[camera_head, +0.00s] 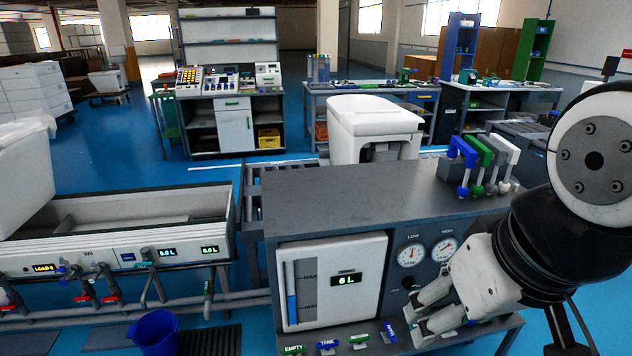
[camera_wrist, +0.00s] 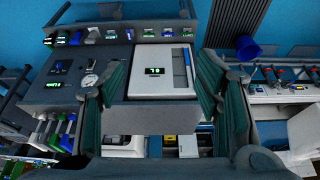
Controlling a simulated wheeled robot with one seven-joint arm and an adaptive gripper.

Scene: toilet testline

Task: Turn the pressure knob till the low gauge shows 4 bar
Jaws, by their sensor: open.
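The low gauge (camera_head: 411,255) is a white round dial on the dark front panel, right of the white tank panel; its needle is too small to read. A small dark knob (camera_head: 411,283) sits just below it. My gripper (camera_head: 414,320) is open, its pale fingers just below and right of the knob in the head view; contact cannot be told. In the wrist view, which looks upside down, my gripper (camera_wrist: 162,88) has its fingers spread across the white tank panel (camera_wrist: 160,70). One gauge (camera_wrist: 89,80) shows beside the left finger. The knob is not clear there.
The high gauge (camera_head: 443,248) is right of the low one, close to my wrist. Coloured valve handles (camera_head: 480,160) stand on the bench top (camera_head: 340,190). Small labelled tags line the lower ledge (camera_head: 405,345). A blue bucket (camera_head: 154,333) stands on the floor at left.

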